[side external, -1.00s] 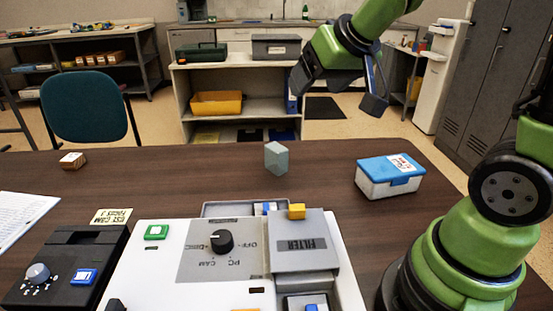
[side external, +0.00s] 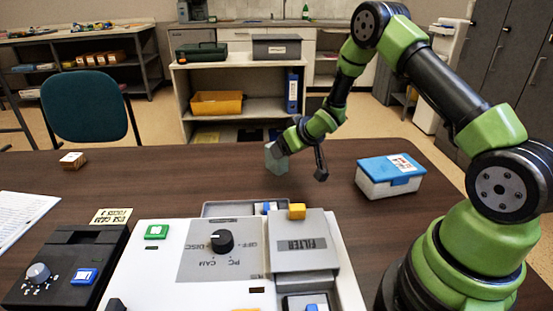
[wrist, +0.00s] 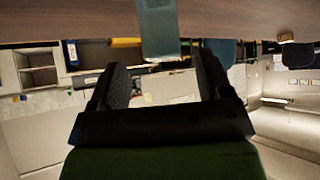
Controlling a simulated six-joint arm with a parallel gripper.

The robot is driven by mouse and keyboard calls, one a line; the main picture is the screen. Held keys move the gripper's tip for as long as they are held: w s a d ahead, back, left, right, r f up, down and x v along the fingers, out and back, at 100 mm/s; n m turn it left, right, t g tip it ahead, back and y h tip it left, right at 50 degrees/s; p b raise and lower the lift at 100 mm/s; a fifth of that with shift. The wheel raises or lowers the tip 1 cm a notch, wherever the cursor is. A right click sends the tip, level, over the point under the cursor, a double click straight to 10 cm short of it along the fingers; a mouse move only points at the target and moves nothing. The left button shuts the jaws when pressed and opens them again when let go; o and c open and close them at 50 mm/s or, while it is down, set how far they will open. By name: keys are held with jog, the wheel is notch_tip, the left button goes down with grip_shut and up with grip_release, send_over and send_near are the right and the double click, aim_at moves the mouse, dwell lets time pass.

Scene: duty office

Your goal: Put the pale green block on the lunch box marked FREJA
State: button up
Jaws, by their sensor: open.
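The pale green block (side external: 275,161) stands upright on the table, its upper part partly hidden by my gripper in the side view. In the wrist view the block (wrist: 159,30) shows ahead, between the lines of my open fingers and beyond their tips. My gripper (side external: 300,163) is open and low over the table. One finger overlaps the block's top in the side view and the other is to its right; I cannot tell whether they touch. The lunch box (side external: 390,180) has a blue lid and pale base, with a label on the lid too small to read.
A white and grey control panel (side external: 185,280) with a knob and a FILTER cover fills the table's front. The table between block and lunch box is clear.

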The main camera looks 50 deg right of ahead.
jog(key=shift+x, duration=3.1)
jog(key=shift+w+a+r, duration=0.1)
jog(key=shift+w+r, duration=0.05)
jog(key=shift+r, duration=0.05)
jog(key=c, duration=1)
jog(key=shift+c, duration=1.3)
jog(key=shift+r, duration=0.15)
